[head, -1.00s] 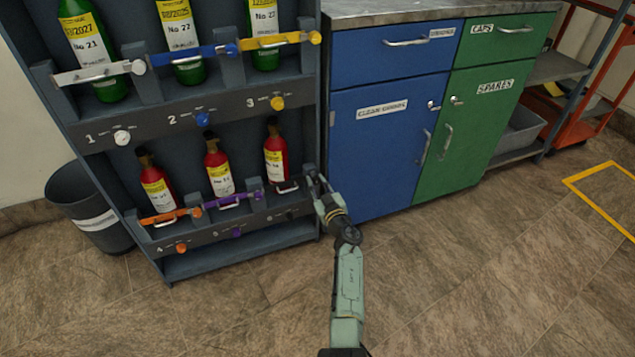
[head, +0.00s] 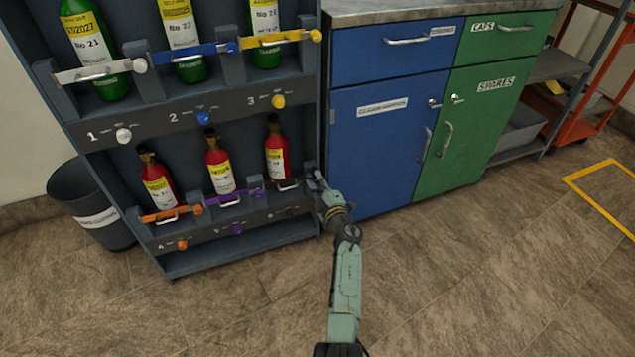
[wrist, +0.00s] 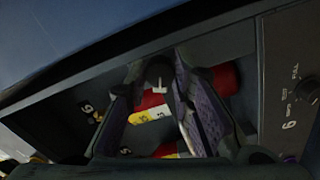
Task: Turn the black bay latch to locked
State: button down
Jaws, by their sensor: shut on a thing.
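The black bay latch (head: 287,185) is at the lower right bay of the rack, in front of a red bottle (head: 277,160) with a yellow and white label. My gripper (head: 316,180) is at the right end of this latch, by the rack's right edge. In the wrist view my gripper (wrist: 158,72) is shut on the black end of the latch (wrist: 157,74), which carries a white mark. The red bottle (wrist: 226,79) shows behind the fingers. The fingers hide much of the latch, so I cannot tell its exact turn.
Orange (head: 164,215) and purple (head: 230,198) latches cross the neighbouring lower bays. A dark knob (wrist: 311,88) is on the panel marked 6. The blue cabinet (head: 380,150) stands close to the right of my gripper. The floor (head: 450,290) in front is clear.

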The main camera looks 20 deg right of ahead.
jog(key=shift+n+b, duration=0.4)
jog(key=shift+n, duration=1.8)
jog(key=c, duration=1.4)
grip_release()
